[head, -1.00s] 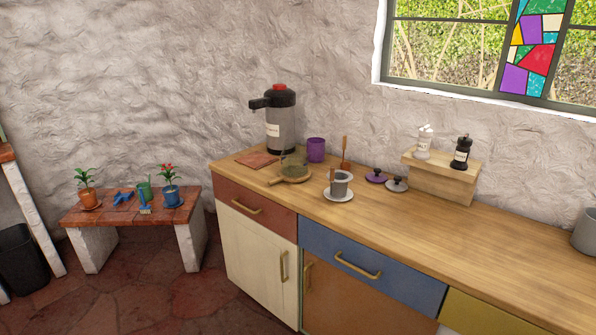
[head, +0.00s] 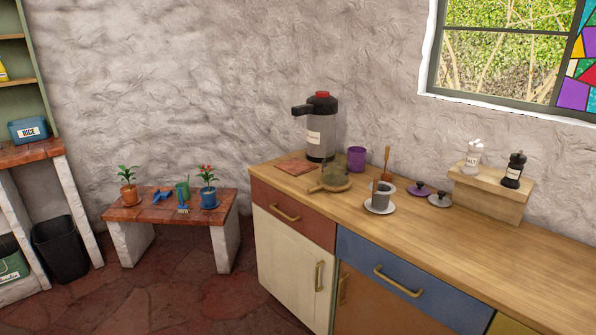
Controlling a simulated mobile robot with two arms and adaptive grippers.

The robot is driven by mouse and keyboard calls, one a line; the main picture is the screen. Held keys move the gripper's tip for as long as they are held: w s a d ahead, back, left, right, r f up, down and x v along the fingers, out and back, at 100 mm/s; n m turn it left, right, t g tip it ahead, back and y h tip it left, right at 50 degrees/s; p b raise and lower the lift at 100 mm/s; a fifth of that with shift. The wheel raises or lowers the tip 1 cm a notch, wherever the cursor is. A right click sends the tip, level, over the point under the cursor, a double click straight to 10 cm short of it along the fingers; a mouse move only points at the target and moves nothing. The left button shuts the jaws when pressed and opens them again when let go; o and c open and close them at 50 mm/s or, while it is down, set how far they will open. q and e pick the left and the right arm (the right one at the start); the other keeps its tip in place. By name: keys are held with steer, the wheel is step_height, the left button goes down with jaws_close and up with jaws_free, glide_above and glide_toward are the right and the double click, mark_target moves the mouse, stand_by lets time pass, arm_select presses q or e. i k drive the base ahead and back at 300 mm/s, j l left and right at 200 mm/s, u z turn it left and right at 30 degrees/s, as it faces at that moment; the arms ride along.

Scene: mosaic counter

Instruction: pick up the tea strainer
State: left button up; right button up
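I cannot pick out the tea strainer for certain at this size. A grey cup (head: 381,198) stands on a white saucer (head: 380,209) on the wooden counter, with a thin brown stick-like part (head: 374,187) at its left side; whether a strainer sits in the cup is unclear. Left of it a clear glass vessel (head: 334,169) stands on a round wooden board (head: 338,186) with a short handle. A purple cup (head: 356,159) stands behind them. Neither of my grippers is in view.
A pump flask (head: 321,128) and a terracotta tile (head: 295,165) are at the counter's left end. An upright wooden-handled tool (head: 386,161), a purple lid (head: 417,189) and a grey lid (head: 440,201) lie nearby. Shakers stand on a wooden riser (head: 489,200). The counter's front right (head: 479,248) is clear.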

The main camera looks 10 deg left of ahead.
mark_target(382, 191)
steer(key=i+j+z, duration=0.2)
steer(key=i+j, duration=0.2)
steer(key=j, duration=0.2)
steer(key=i+j, duration=0.15)
steer(key=j, duration=0.15)
steer(key=i+j+z, duration=0.15)
steer(key=j, duration=0.2)
steer(key=i+j+z, duration=0.1)
steer(key=j, duration=0.25)
steer(key=i+j+z, duration=0.1)
steer(key=i+j, duration=0.15)
steer(key=j, duration=0.1)
